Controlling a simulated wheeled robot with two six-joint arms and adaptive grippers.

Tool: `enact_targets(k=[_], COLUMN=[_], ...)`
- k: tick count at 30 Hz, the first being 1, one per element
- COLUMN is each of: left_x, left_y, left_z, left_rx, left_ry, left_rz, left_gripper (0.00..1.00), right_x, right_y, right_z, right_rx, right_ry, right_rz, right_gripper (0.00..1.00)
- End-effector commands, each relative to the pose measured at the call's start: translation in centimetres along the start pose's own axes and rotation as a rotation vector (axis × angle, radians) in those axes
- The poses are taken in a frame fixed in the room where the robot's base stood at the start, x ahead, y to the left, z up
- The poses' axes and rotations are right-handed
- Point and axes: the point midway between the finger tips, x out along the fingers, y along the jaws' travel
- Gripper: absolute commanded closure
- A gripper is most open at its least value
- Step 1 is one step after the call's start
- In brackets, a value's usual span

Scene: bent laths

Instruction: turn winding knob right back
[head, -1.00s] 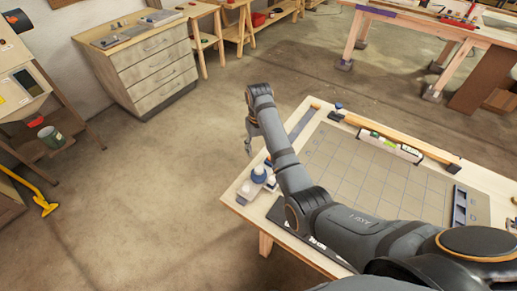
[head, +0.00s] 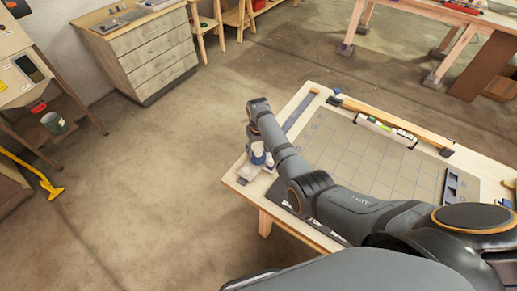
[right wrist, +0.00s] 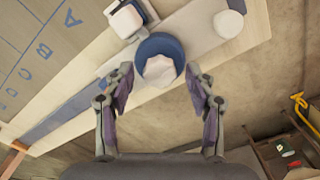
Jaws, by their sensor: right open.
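A round blue knob with a white centre (right wrist: 160,62) stands at the near left corner of the workbench; it also shows in the head view (head: 258,156). My right gripper (right wrist: 159,76) is open, with its fingers spread on either side of the knob's near edge. I cannot tell whether they touch it. In the head view my right arm reaches across the bench, and the gripper is partly hidden at its end. The knob sits on a pale fixture beside a white block (right wrist: 127,18) and a white round piece (right wrist: 228,25). My left gripper is not in view.
The workbench (head: 237,183) carries a gridded mat (head: 350,155), a level (head: 388,130) and a wooden lath (head: 395,122) along its far side. A grey strip (head: 301,113) lies near the left edge. A drawer cabinet (head: 155,55) stands farther back.

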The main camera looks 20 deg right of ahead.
Motion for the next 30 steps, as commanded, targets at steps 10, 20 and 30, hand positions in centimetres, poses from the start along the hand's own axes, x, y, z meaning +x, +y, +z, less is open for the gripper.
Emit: enact_targets(k=[10,20,30], left_x=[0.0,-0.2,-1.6], left_y=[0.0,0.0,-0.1], left_z=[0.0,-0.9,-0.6], left_rx=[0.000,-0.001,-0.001], left_ry=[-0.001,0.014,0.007], left_rz=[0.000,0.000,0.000], left_gripper=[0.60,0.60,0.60], right_x=[0.0,-0.1,-0.3], right_y=[0.0,0.0,0.0], right_z=[0.0,0.0,0.0], right_rx=[0.000,-0.017,-0.198], right_ry=[0.000,0.000,-0.001], right_rz=[0.000,0.000,0.000], right_gripper=[0.83,0.99,0.99])
